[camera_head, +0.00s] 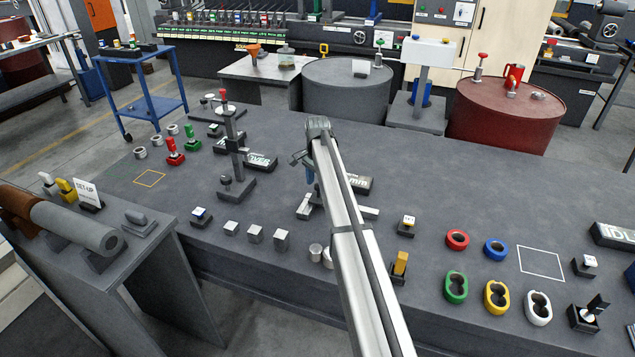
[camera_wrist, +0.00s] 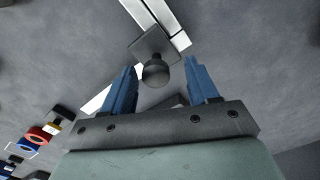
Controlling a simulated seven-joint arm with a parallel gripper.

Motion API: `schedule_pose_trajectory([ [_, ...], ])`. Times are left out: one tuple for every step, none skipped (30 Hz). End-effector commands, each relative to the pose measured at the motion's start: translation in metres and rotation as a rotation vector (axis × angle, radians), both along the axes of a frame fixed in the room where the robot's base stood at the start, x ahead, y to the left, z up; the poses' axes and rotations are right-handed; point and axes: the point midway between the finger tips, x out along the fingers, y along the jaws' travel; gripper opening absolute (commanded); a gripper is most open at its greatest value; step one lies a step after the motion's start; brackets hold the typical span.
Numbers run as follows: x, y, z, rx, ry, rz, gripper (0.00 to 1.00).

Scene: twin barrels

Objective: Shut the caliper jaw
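The caliper is a pale metal bar (camera_head: 370,212) lying on the dark bench, with a dark block at its left part (camera_head: 304,212). My arm hides its middle. In the wrist view the pale bar (camera_wrist: 138,10) runs behind a square dark block with a round dark knob (camera_wrist: 156,73), which I take for the sliding jaw. My gripper (camera_head: 310,176) is above the caliper. In the wrist view its blue fingers (camera_wrist: 162,66) are open, one on each side of the knob, with gaps showing. I cannot tell whether the fingers are level with it.
A height gauge stand (camera_head: 233,150) rises left of my gripper. Small metal blocks (camera_head: 255,234) stand in front. A yellow-topped block (camera_head: 400,262) and coloured rings (camera_head: 457,240) are to the right. A dark sign block (camera_head: 359,183) lies just behind the caliper.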

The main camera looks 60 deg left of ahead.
Motion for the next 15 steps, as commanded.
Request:
schedule_pose_trajectory([
  [0.000,0.000,0.000,-0.001,0.000,0.000,0.59],
  [0.000,-0.001,0.000,-0.001,0.000,0.000,0.59],
  [0.001,-0.001,0.000,-0.001,0.000,0.000,0.59],
  [0.001,-0.001,0.001,-0.001,0.000,0.000,0.59],
  [0.001,-0.001,0.001,-0.001,-0.001,0.000,0.59],
  [0.001,-0.001,0.003,-0.001,-0.001,0.000,0.59],
  [0.001,-0.001,0.005,-0.001,-0.001,0.000,0.59],
  [0.001,0.000,0.008,-0.001,-0.001,-0.001,0.59],
  [0.001,0.000,0.013,0.000,-0.001,-0.001,0.59],
  [0.001,0.000,0.017,0.001,-0.002,-0.001,0.59],
  [0.001,0.000,0.021,0.000,-0.001,-0.001,0.59],
  [0.001,0.000,0.028,-0.001,-0.001,-0.001,0.59],
  [0.001,0.000,0.033,0.000,-0.001,-0.001,0.59],
  [0.001,0.000,0.038,0.001,-0.002,0.000,0.59],
  [0.001,0.000,0.047,0.002,-0.002,0.000,0.59],
])
